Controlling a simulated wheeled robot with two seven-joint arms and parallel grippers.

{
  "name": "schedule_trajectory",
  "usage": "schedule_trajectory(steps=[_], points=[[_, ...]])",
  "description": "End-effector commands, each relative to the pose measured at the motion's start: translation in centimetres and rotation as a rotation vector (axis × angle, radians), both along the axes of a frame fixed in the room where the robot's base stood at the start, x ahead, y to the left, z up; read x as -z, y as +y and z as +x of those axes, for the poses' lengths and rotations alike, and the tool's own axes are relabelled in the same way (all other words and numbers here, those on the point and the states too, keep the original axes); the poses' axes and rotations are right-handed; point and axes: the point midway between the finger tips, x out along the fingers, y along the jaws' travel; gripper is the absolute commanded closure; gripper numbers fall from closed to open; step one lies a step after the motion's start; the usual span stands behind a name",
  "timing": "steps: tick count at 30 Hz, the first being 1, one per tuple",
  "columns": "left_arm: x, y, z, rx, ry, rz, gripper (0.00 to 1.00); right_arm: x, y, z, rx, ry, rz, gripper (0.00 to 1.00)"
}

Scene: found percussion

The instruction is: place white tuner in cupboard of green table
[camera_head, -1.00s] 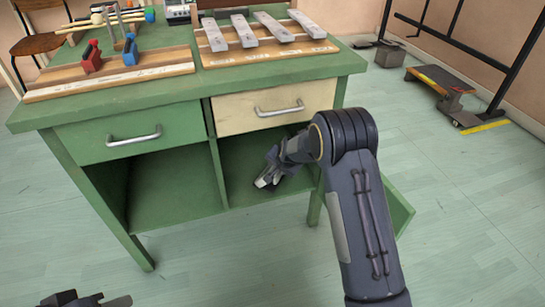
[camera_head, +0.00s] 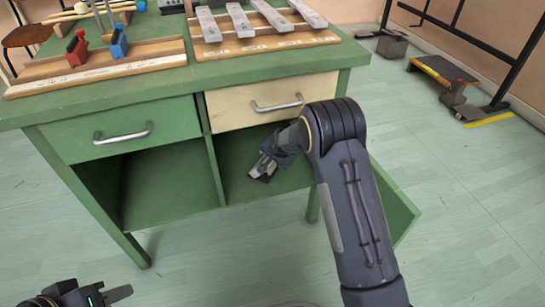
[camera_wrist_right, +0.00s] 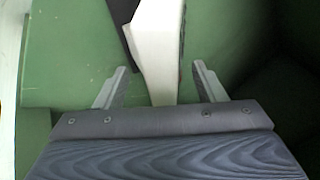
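The green table (camera_head: 330,55) has two open compartments under its drawers. My right gripper (camera_head: 264,170) reaches into the right-hand cupboard compartment (camera_head: 235,150). In the right wrist view, a white object with a dark edge, likely the white tuner (camera_wrist_right: 160,45), lies between the fingers of my right gripper (camera_wrist_right: 160,85). The fingers are apart, with gaps on both sides of it. In the head view the tuner cannot be told apart from the fingers. My left gripper (camera_head: 112,294) is at the bottom left, partly cut off, away from the table.
A green door (camera_head: 395,205) hangs open at the cupboard's right side. Above are a cream drawer (camera_head: 235,108) and a green drawer (camera_head: 75,138). Metal bars (camera_head: 240,20) and red and blue blocks (camera_head: 77,47) sit on the tabletop. The left compartment (camera_head: 165,185) looks empty.

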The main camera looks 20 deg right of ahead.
Motion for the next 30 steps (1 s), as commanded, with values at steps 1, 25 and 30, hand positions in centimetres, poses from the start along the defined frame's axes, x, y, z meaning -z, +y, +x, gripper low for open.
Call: schedule_trajectory(steps=[1, 25, 30], points=[[0.0, 0.0, 0.0, 0.000, 0.000, 0.000, 0.66, 0.0, 0.0, 0.0, 0.000, 0.000, 0.000, 0.36], [-5.0, 0.0, 0.0, 0.000, 0.000, 0.000, 0.66, -9.4, -0.5, -6.2, 0.000, -0.001, 0.000, 0.36], [-5.2, 0.0, 0.0, 0.000, 0.000, 0.000, 0.66, -10.0, -0.5, -6.8, 0.000, 0.000, 0.000, 0.36]])
